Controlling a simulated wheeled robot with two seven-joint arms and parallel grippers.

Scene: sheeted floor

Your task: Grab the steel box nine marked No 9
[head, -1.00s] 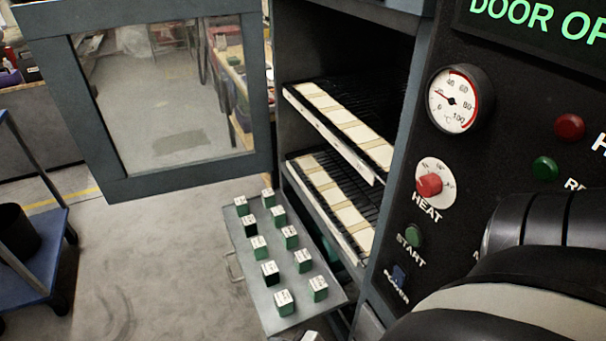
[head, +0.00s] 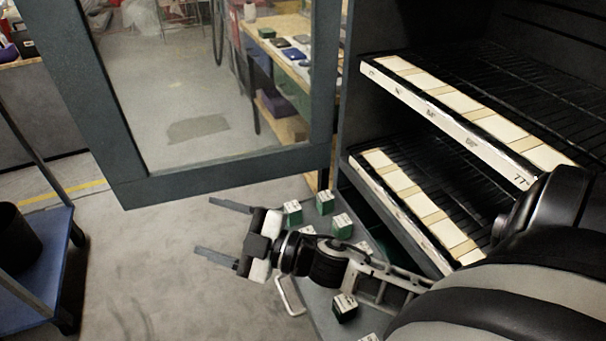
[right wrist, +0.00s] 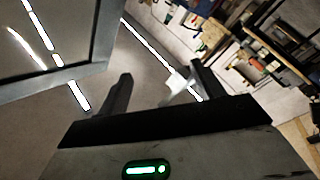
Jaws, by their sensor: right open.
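Several small green boxes with white printed tops stand on a grey pull-out tray (head: 319,298) below the oven shelves in the head view. Clear ones are at the tray's far end (head: 292,213), behind my right arm (head: 341,227) and near the front (head: 345,308). The print is too small to read, so I cannot tell which is No 9. My right gripper (head: 202,225) is open and empty, beyond the tray's left edge over the floor, its fingers pointing left. In the right wrist view the open fingers (right wrist: 160,84) have no box between them. My right arm hides part of the tray. My left gripper is out of view.
The open oven door (head: 225,172) with its window stands behind my gripper. Two oven shelves (head: 440,112) lie to the right. A tray handle (head: 289,297) sticks out at the left. A blue cart (head: 50,255) stands far left; the floor between is clear.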

